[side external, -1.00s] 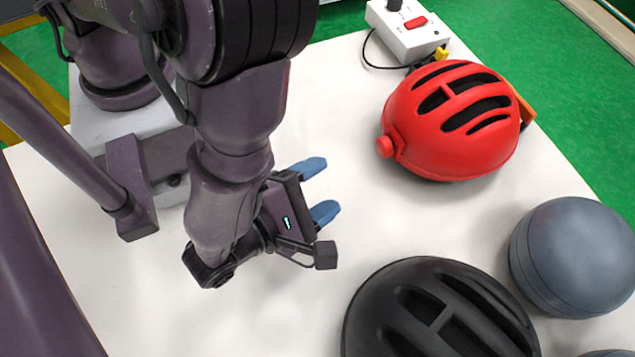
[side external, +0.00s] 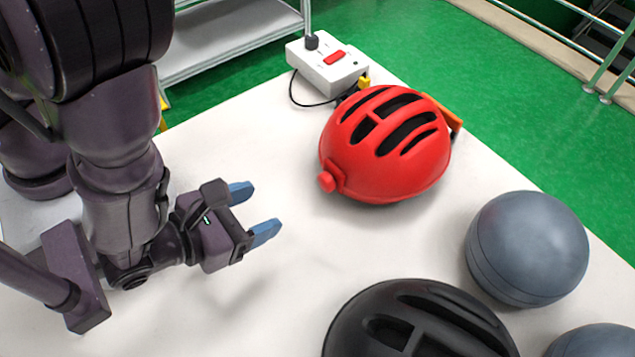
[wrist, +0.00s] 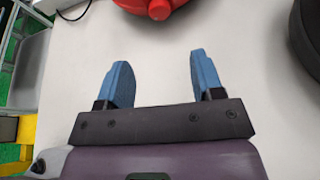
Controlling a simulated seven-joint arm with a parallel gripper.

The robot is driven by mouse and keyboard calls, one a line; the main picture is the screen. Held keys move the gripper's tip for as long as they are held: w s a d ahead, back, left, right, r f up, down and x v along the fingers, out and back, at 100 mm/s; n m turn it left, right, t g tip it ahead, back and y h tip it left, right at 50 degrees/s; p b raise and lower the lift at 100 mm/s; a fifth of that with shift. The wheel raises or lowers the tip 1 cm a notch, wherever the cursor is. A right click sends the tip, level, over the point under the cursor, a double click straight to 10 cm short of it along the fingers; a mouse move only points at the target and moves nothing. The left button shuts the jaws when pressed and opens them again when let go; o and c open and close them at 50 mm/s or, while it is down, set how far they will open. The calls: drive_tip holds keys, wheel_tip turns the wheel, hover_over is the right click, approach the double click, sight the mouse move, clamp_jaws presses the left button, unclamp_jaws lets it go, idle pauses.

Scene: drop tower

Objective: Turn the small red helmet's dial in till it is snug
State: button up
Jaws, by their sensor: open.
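The red helmet (side external: 385,170) sits on the white table, vents facing up. Its round red dial (side external: 326,181) sticks out from the near left side of the shell, facing my gripper (side external: 264,209). My gripper is open and empty, its two blue fingers pointing toward the dial with a gap of bare table between. In the wrist view the dial (wrist: 160,9) is at the top edge, ahead of and roughly between the spread fingers (wrist: 161,60). Only a strip of the red helmet (wrist: 140,3) shows there; the rest is cut off.
A black helmet (side external: 400,300) stands at the front, with a grey ball-like form (side external: 530,250) to its right and another partly cut off. A white box with a red button (side external: 327,62) and cable is behind the red helmet. White table (side external: 250,130) around my gripper is clear.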

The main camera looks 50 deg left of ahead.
sight(322, 185)
drive_tip(key=x, duration=1.2)
drive_tip(key=shift+w+d, duration=0.1)
drive_tip(key=shift+w, duration=0.3)
drive_tip(key=c, duration=0.9)
drive_tip(key=shift+c, duration=0.2)
drive_tip(key=shift+d+f+m+y, duration=0.1)
drive_tip(key=shift+m+y, duration=0.7)
drive_tip(key=shift+m, duration=0.3)
drive_tip(key=shift+m+t+y, duration=0.4)
drive_tip(key=shift+m+y, duration=0.6)
drive_tip(key=shift+m, duration=0.3)
drive_tip(key=o, duration=0.9)
